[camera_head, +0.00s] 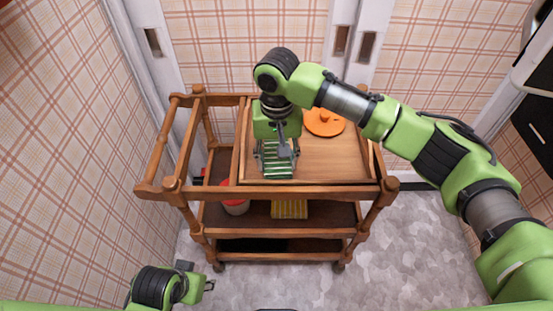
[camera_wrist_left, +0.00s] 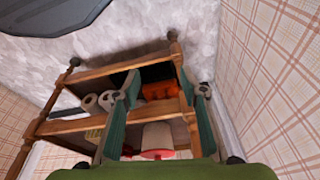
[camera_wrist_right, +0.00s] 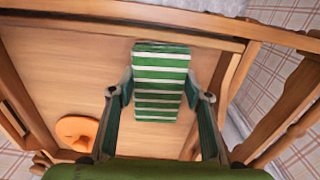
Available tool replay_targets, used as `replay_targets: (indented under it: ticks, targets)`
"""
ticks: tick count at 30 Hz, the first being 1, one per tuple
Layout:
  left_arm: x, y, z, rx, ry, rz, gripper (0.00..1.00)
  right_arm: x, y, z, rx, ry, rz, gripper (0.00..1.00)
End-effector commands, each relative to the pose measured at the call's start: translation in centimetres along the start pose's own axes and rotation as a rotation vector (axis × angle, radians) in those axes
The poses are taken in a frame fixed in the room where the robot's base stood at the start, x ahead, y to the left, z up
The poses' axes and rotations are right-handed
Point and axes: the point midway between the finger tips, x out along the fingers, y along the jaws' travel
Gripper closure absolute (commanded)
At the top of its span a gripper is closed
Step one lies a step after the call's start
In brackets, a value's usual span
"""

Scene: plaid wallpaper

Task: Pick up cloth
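A green-and-white striped cloth (camera_head: 278,171) lies folded on the wooden top of the cart, near its left side. It also shows in the right wrist view (camera_wrist_right: 161,70). My right gripper (camera_head: 277,155) points down over the cloth and partly hides it in the head view. Its fingers are open, one on each side of the cloth (camera_wrist_right: 159,90); whether they touch it I cannot tell. My left gripper (camera_head: 198,276) is low at the front left, apart from the cloth. In the left wrist view its fingers (camera_wrist_left: 157,85) are open and empty, facing the cart's lower shelves.
An orange round lid-like object (camera_head: 324,122) lies on the cart top, right of the cloth. The wooden cart (camera_head: 330,185) has raised rails. A yellow striped item (camera_head: 289,209) and a white-and-red container (camera_head: 236,206) are on a lower shelf. Walls stand close behind and left.

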Motion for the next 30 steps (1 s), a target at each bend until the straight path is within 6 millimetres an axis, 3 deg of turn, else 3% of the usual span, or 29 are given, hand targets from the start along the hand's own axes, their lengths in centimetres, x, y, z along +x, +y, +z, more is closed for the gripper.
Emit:
replay_targets:
  ticks: [17,25,30]
  targets:
    - [0.1,0.0,-0.1,0.000,0.007,0.000,0.61,-0.7,0.0,0.0,0.000,0.000,0.000,0.76]
    - [3.8,0.2,1.0,0.004,-0.022,0.005,0.61,-3.5,-0.1,0.0,0.000,0.000,-0.001,0.76]
    - [6.6,0.4,2.3,0.007,-0.040,0.007,0.61,-6.5,-0.3,2.6,-0.004,0.001,-0.002,0.76]
